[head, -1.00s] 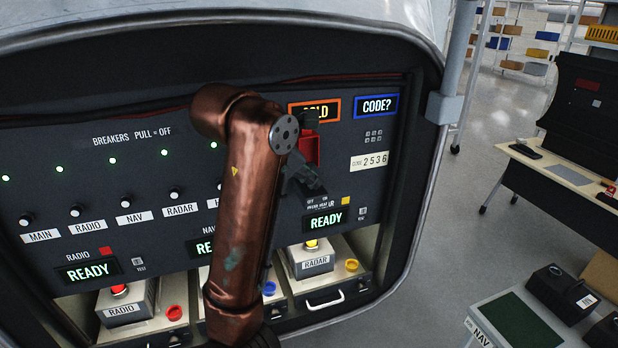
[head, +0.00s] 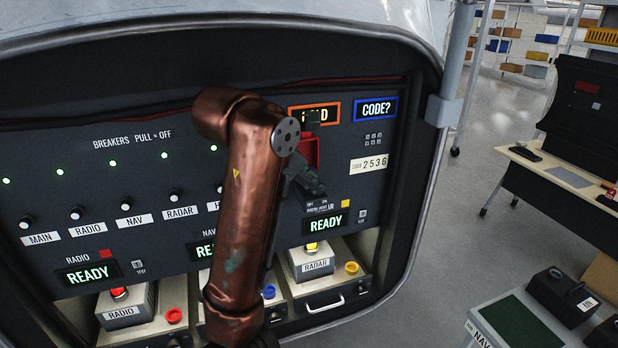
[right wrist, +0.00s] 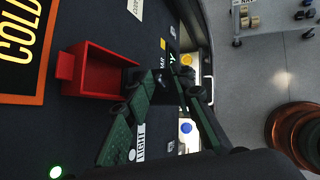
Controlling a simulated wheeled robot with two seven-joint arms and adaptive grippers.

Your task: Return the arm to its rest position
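My copper right arm (head: 245,190) stands in front of the panel in the head view. My right gripper (head: 305,180) is dark and lies just in front of the red switch cover (head: 311,152), partly hidden by the wrist. In the right wrist view its two green fingers (right wrist: 160,95) are spread apart with nothing held between them. The red cover (right wrist: 98,72) shows as an open box beside the left finger. Whether a finger touches it I cannot tell. My left gripper is not in view.
The panel has breaker knobs (head: 174,196), a COLD display (right wrist: 18,45), a CODE? display (head: 376,108) and green READY displays (head: 326,223). Boxes with buttons (head: 313,264) stand in the recess below. A desk (head: 545,168) and a bench (head: 520,325) stand right, with open floor between.

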